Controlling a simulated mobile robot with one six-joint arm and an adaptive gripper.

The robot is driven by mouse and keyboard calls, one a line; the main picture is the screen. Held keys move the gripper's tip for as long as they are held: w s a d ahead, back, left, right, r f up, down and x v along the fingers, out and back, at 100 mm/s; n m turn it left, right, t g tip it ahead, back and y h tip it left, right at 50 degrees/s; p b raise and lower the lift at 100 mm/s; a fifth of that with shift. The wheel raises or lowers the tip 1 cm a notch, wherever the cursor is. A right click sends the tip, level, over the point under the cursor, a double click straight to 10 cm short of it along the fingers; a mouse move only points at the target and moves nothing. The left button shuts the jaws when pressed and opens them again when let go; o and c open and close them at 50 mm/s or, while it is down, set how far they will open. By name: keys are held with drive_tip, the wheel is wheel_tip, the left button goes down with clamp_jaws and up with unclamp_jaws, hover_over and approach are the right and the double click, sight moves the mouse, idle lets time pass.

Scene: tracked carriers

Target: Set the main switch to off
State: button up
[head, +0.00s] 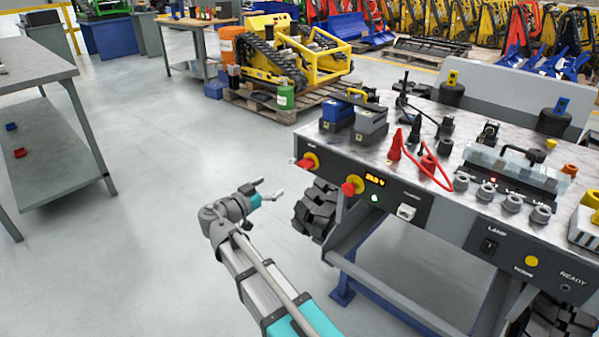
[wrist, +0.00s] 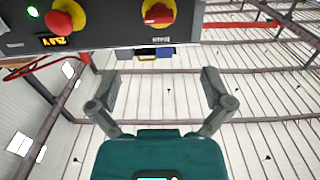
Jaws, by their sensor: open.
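The main switch (head: 311,161) is a red rotary handle on a yellow disc, at the left end of the dark front panel (head: 330,172) of the tracked carrier's bench. It also shows at the top of the wrist view (wrist: 158,12), above the gap between my fingers. I cannot tell its setting. A red mushroom button on yellow (head: 352,185) sits to its right in the head view, and at upper left in the wrist view (wrist: 65,18). My gripper (head: 270,190) is open and empty, left of the panel and apart from it; both fingers (wrist: 160,85) show in the wrist view.
A lit display (head: 375,181) and green lamp (head: 375,198) sit right of the button. A black tyre or track (head: 316,210) is below the panel near my gripper. The floor (head: 160,200) at left is clear.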

sight(302, 167)
drive_tip(key=shift+d, duration=0.1)
idle(0.3)
drive_tip(key=x, duration=1.3)
drive_tip(key=shift+w+d, duration=0.2)
drive_tip(key=shift+w, duration=0.1)
